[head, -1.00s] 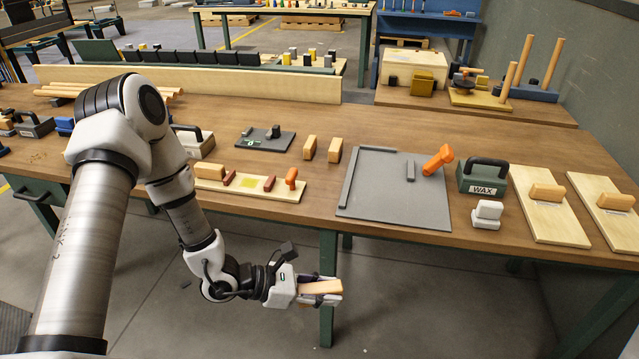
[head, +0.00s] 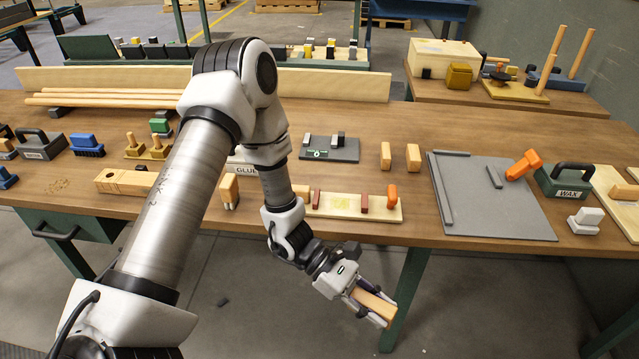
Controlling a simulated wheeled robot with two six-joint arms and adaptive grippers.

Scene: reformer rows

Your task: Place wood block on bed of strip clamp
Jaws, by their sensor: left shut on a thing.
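My left gripper (head: 372,306) is shut on an orange-tan wood block (head: 376,304). It holds the block tilted in the air, in front of the table's front edge and over the floor. Just behind it on the table lies a pale board with two dark red stops, a yellow patch and an orange handle, which looks like the strip clamp (head: 338,213). Its bed between the stops is bare, apart from the yellow patch. My right gripper is not in view.
A grey plate (head: 500,215) with an orange toggle clamp lies to the right. Two upright wood blocks (head: 385,156) (head: 413,158) and a small grey fixture (head: 330,149) stand behind the pale board. Another block (head: 229,190) stands to its left.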

